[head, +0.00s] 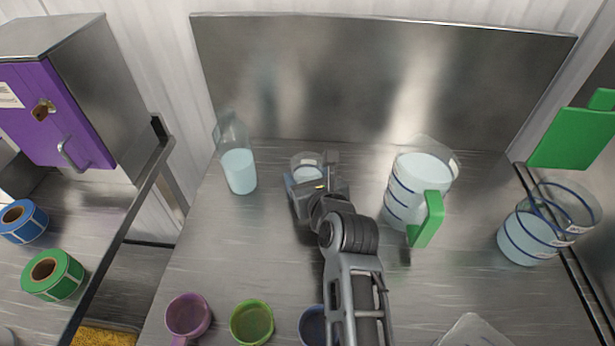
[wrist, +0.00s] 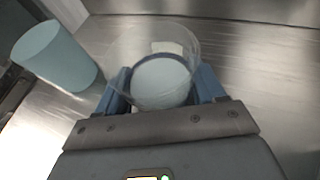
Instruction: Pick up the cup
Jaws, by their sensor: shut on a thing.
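A clear cup (head: 306,161) with pale contents stands toward the back of the steel table, near the metal backsplash. It also shows in the wrist view (wrist: 160,80), where a dark ring runs around it and a pale label sits on its far side. My gripper (head: 316,182) has its two blue fingers on either side of this cup and is shut on it. In the wrist view my gripper (wrist: 166,88) has one finger at the left of the cup and one at the right. I cannot tell whether the cup's base touches the table.
A clear bottle (head: 238,165) stands to the left. A large jug with a green handle (head: 405,190) stands close on the right, and a round container (head: 535,235) farther right. Purple (head: 187,318), green (head: 251,323) and blue (head: 312,326) cups are in front.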

